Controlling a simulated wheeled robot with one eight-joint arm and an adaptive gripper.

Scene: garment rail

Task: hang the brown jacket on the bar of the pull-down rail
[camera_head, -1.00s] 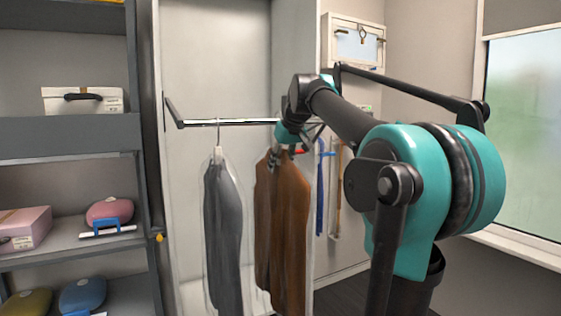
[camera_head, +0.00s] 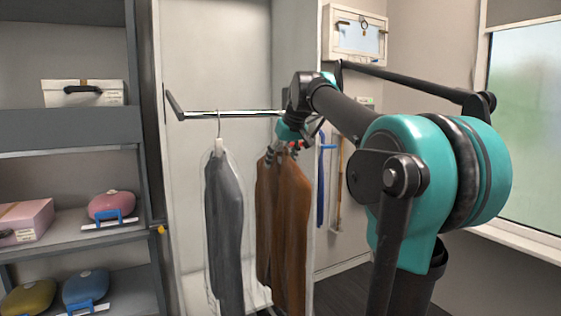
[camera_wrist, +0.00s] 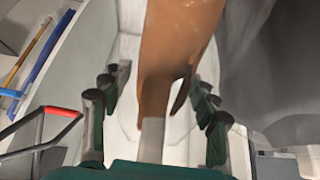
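The brown jacket (camera_head: 288,225) hangs upright below my gripper, right of the grey jacket (camera_head: 223,215). Its hanger hook is hidden behind my arm, so I cannot tell whether it rests on the bar (camera_head: 240,112). The bar's left end and side arm show; its right part is hidden. My gripper (camera_head: 281,152) is at the jacket's top. In the wrist view my gripper (camera_wrist: 156,92) has its fingers wide apart, with clear gaps on both sides of the brown jacket (camera_wrist: 170,50). A pale strip (camera_wrist: 152,140) lies between jacket and palm.
A shelf unit (camera_head: 70,130) with boxes and bags stands at the left. A blue pole (camera_head: 321,185) and a wooden pole (camera_head: 338,185) are right of the jacket. A white wall cabinet (camera_head: 356,38) is above them. The bar is clear left of the grey jacket.

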